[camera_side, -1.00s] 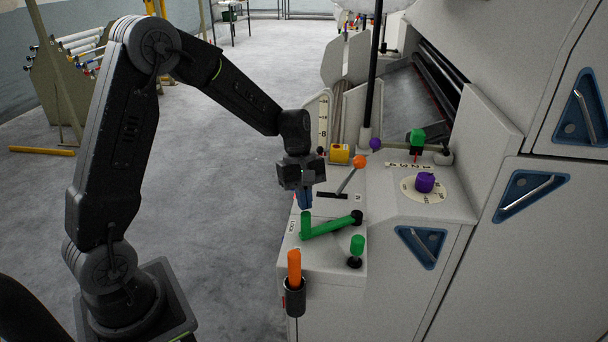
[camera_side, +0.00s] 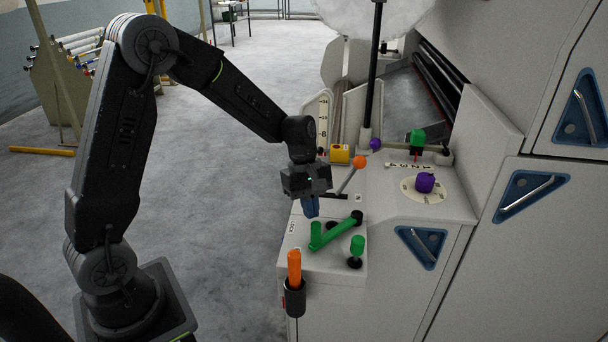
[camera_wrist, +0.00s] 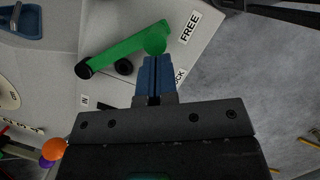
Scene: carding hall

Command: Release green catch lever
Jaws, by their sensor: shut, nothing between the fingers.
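The green catch lever (camera_side: 335,236) lies across the front ledge of the machine, its black pivot at the right end and a short upright handle at the left end. The wrist view shows its green arm (camera_wrist: 118,50) with the handle end near the FREE label (camera_wrist: 189,27). The LOCK label (camera_wrist: 180,77) is partly hidden by my fingers. My gripper (camera_side: 311,212) is shut and empty, blue fingers pointing down behind the handle. In the wrist view the fingertips (camera_wrist: 156,58) are right against the handle; whether they touch it is hard to tell.
A green knob on a black base (camera_side: 356,250) stands in front of the lever. An orange handle (camera_side: 294,267) sits in a holder on the front edge. Behind are an orange-ball lever (camera_side: 359,162), a yellow part (camera_side: 340,153) and a purple knob (camera_side: 425,183). Open floor lies left.

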